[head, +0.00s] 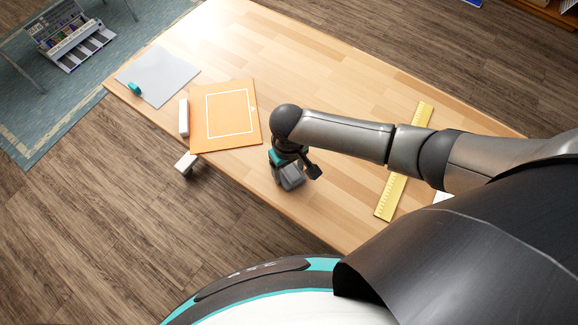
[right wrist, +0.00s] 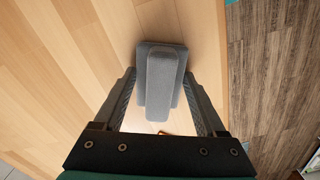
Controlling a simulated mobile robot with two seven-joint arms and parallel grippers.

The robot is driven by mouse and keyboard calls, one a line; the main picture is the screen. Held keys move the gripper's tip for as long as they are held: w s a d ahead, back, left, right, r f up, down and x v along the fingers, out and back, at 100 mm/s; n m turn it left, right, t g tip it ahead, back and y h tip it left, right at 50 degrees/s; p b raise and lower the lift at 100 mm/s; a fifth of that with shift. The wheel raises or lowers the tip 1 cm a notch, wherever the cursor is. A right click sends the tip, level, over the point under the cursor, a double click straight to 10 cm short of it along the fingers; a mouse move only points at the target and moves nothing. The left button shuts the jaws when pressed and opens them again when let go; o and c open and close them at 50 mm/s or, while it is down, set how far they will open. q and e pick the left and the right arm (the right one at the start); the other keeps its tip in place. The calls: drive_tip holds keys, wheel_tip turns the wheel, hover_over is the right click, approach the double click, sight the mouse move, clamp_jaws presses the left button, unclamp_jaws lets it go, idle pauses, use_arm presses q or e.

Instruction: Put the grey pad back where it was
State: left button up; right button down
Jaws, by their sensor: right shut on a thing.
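The grey pad (right wrist: 160,85) is a dark grey block with a raised ridge like a handle, and it sits between the two fingers of my right gripper (right wrist: 159,76) in the right wrist view. In the head view, my right gripper (head: 292,160) is shut on the pad (head: 290,178), near the table's front edge. I cannot tell whether the pad touches the wood or hangs just above it. My left gripper is not in view.
On the table (head: 330,70) lie an orange board (head: 228,118) with a white outline, a white bar (head: 183,118), a grey sheet (head: 160,73) with a teal piece (head: 134,88), and a yellow ruler (head: 390,196) partly under my right arm. Wood left of the ruler is clear.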

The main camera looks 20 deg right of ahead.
unclamp_jaws()
idle(0.7)
drive_tip(key=shift+r+p, duration=4.55)
drive_tip(key=shift+p, duration=0.5)
